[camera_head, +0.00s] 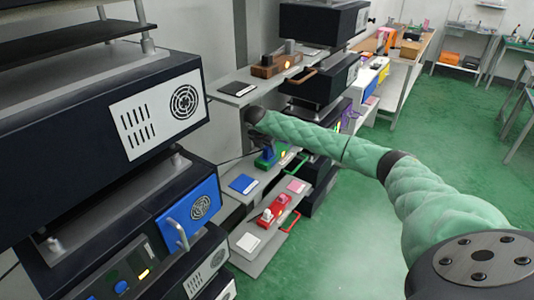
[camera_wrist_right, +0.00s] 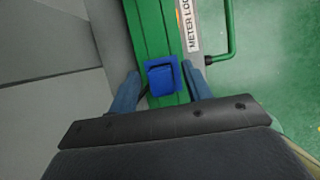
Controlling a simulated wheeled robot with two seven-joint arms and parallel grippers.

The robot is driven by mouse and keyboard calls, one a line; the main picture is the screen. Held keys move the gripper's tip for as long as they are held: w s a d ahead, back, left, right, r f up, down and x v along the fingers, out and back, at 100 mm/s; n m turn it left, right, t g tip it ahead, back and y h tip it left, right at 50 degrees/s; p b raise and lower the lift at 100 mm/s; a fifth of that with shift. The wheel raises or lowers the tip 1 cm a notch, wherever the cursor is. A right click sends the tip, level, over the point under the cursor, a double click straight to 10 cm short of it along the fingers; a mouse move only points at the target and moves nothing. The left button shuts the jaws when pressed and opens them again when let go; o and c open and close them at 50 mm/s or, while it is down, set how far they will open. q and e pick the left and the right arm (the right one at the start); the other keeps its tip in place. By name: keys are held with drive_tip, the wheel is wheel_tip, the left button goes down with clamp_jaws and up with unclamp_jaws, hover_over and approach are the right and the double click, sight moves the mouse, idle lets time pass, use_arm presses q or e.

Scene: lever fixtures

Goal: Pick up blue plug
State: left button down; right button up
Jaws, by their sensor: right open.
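The blue plug (camera_wrist_right: 162,80) is a small block with a raised part, sitting on the green fixture (camera_wrist_right: 152,35) in the right wrist view. My right gripper (camera_wrist_right: 160,71) is open, with one blue-grey finger on each side of the plug. I cannot tell whether the fingers touch it. In the head view my right arm reaches to the middle shelf, and its gripper (camera_head: 266,155) is over the green fixture (camera_head: 265,163). The plug cannot be told apart from the fingers there. My left gripper is not in view.
The fixture bears a "METER LOC" label (camera_wrist_right: 192,25) and a green handle (camera_wrist_right: 231,35). A blue pad (camera_head: 243,184) lies beside it. A red fixture (camera_head: 274,212) stands on the shelf below, and a brown one (camera_head: 275,66) above. Dark equipment boxes (camera_head: 110,110) crowd the left.

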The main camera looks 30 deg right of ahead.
drive_tip(key=shift+f, duration=0.1)
drive_tip(key=c, duration=0.9)
clamp_jaws()
